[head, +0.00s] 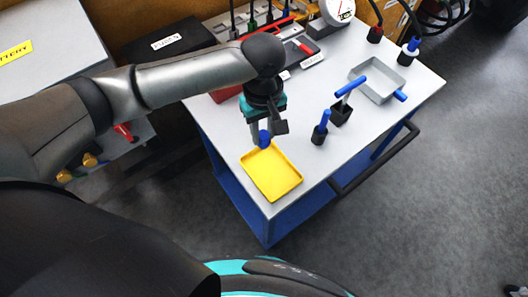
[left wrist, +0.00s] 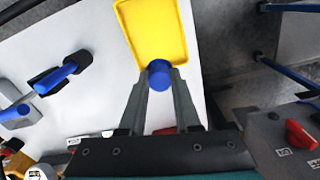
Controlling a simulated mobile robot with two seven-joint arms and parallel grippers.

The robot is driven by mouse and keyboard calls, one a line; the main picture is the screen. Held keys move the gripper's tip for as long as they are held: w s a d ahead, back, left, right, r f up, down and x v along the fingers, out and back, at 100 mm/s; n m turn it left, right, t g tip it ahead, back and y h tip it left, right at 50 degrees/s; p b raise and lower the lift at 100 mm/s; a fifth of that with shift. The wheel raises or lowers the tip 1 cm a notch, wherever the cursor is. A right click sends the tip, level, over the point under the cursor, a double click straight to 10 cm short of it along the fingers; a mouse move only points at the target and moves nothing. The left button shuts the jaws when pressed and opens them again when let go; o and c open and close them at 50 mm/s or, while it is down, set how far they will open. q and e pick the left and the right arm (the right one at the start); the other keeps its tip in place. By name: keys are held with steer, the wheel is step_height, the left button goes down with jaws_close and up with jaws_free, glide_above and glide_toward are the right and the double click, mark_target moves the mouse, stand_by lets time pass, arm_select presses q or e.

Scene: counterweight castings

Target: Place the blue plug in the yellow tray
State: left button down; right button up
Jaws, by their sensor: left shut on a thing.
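My left gripper (head: 262,136) points down over the far left edge of the yellow tray (head: 273,174) and is shut on the blue plug (head: 264,139). In the left wrist view the round blue end of the plug (left wrist: 160,80) shows between the two fingertips (left wrist: 158,68). The yellow tray (left wrist: 155,32) lies just beyond it there and looks empty. The plug overlaps the tray's near rim in that view; I cannot tell whether they touch. My right gripper is not in view.
Black holders with blue handles (head: 325,118) (head: 348,87) stand right of the tray. Farther back are a grey tray (head: 378,82), a blue-topped plug (head: 410,48), a gauge (head: 337,10) and a black box (head: 168,48). The table's front edge is close to the yellow tray.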

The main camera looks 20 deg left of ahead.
mark_target(264, 144)
arm_select(q)
step_height(264, 144, down, 4)
steer(key=shift+r, duration=0.15)
steer(key=shift+f+b, duration=0.35)
steer(key=shift+f, duration=0.3)
step_height(264, 144, down, 4)
steer(key=shift+r+b, duration=0.25)
steer(key=shift+b, duration=0.1)
steer(key=shift+f, duration=0.2)
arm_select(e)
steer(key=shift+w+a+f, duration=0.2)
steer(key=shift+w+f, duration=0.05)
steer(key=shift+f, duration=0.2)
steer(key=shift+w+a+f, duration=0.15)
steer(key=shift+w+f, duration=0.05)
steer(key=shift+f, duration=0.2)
arm_select(q)
steer(key=shift+f, duration=0.1)
steer(key=c, duration=0.6)
jaws_free()
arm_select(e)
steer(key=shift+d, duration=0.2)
arm_select(q)
step_height(264, 144, up, 12)
steer(key=shift+r+p, duration=0.15)
steer(key=shift+p, duration=0.95)
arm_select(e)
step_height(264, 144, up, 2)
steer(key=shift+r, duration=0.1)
